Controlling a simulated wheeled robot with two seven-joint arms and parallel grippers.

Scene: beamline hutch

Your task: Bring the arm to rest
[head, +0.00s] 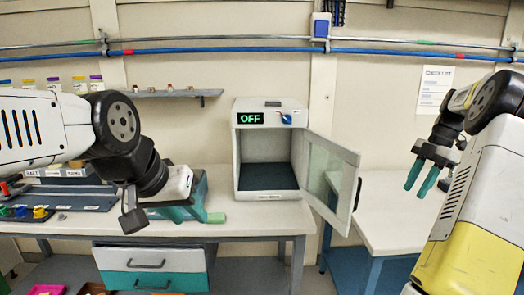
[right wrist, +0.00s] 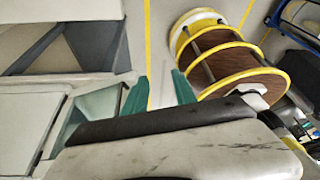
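My right gripper (head: 421,178) is raised in front of the back wall at the right in the head view. Its two teal fingers are apart with nothing between them. The right wrist view also shows the teal fingers (right wrist: 160,92) spread and empty, above the floor. My left arm reaches in from the left in the head view, and its gripper (head: 190,208) is low over the bench, left of the white box. Its fingers are hard to make out against teal parts there, so its opening and any held thing are unclear.
A white box (head: 242,150) with an "OFF" display stands on the bench (head: 262,222), its glass door (head: 328,180) swung open to the right. A white side table (head: 400,215) at the right looks clear. A yellow-rimmed reel (right wrist: 225,60) is on the floor.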

